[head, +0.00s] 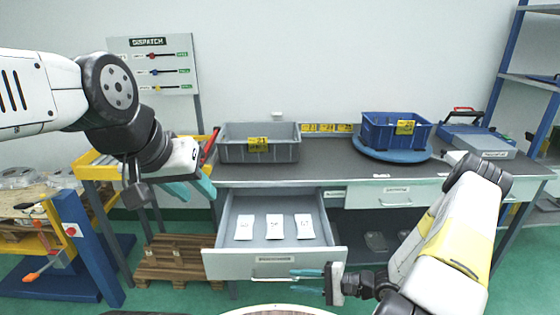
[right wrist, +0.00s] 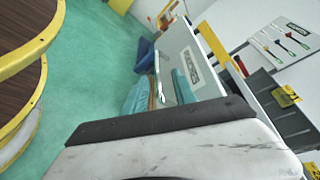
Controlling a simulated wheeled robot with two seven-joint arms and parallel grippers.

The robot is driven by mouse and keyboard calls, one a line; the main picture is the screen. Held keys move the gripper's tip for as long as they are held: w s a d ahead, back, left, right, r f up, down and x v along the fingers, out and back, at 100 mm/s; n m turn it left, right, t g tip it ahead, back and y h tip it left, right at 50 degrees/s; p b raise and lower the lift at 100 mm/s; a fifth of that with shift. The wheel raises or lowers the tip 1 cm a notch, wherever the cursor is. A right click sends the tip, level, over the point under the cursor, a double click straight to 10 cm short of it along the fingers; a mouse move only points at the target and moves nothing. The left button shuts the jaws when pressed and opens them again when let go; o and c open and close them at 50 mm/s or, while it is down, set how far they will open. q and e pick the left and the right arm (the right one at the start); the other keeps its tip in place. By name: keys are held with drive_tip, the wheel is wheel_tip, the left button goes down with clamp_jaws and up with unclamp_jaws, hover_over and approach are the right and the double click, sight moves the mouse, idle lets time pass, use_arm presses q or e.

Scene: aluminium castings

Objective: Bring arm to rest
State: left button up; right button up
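My left gripper (head: 192,192) is raised at the left of the head view, in front of the bench's left end. Its teal fingers are apart with nothing seen between them. My right gripper (head: 300,282) is low in front of the pulled-out drawer (head: 225,266), near its front panel. Its teal fingers are apart and empty in the head view. In the right wrist view the fingers (right wrist: 160,92) stand either side of the drawer handle's line (right wrist: 159,76). I cannot tell whether they touch it.
The open drawer holds white cards (head: 274,227). On the bench (head: 330,173) stand a grey bin (head: 231,152) and a blue bin (head: 382,139) on a blue round base (head: 365,152). A wooden pallet (head: 170,265) lies at lower left. A blue-posted shelf (head: 510,60) stands right.

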drive_tip(key=s+d+r+n+h, duration=0.2)
drive_tip(key=s+r+n+h, duration=0.1)
drive_tip(key=r, duration=1)
drive_tip(key=s+d+r+n+t+h, duration=0.1)
drive_tip(key=s+d+r+n+h, duration=0.1)
drive_tip(key=r, duration=1.2)
drive_tip(key=s+d+r+n+h, duration=0.3)
drive_tip(key=s+r+n+h, duration=0.2)
drive_tip(key=r, duration=0.8)
drive_tip(key=s+h, duration=0.1)
drive_tip(key=h, duration=0.1)
drive_tip(key=shift+r+t+h, duration=0.2)
drive_tip(key=shift+t+h, duration=0.1)
